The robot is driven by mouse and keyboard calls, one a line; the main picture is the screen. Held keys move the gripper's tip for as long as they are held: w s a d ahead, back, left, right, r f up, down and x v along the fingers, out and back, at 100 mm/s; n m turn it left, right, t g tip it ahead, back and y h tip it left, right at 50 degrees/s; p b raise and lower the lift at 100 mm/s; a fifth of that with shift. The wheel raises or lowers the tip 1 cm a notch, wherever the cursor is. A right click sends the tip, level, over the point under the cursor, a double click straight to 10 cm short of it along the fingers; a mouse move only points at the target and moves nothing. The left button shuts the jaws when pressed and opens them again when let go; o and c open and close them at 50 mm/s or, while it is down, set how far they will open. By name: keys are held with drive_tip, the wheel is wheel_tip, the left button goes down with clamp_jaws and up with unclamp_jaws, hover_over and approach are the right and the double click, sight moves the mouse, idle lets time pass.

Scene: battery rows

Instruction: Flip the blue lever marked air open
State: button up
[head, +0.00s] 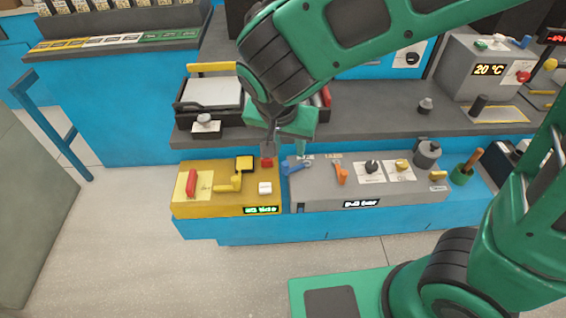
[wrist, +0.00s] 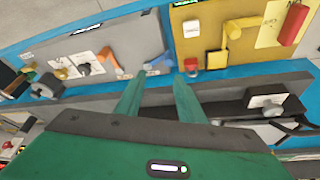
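The blue lever (head: 296,168) is on the grey panel (head: 420,190), at its left end next to the yellow panel. A small white label stands behind it, too small to read. My gripper (head: 285,150) is just behind and above the lever in the head view, pointing down. In the wrist view the two green fingers of my gripper (wrist: 159,82) are apart with nothing between them. The blue lever (wrist: 158,66) shows just past the fingertips, between them in the picture. I cannot tell whether a finger touches it.
An orange lever (head: 340,174) stands to the right of the blue one. A red button (head: 266,162) and white button (head: 265,188) are close on the left, on the yellow panel (head: 205,208). Black knobs and a black tray (head: 182,118) are nearby.

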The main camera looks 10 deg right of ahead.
sight(284, 165)
drive_tip(key=x, duration=0.3)
drive_tip(key=a+x, duration=0.1)
drive_tip(key=x, duration=0.3)
drive_tip(key=a+x, duration=0.1)
drive_tip(key=x, duration=0.2)
drive_tip(key=shift+f, duration=0.55)
clamp_jaws()
drive_tip(key=shift+a, duration=0.15)
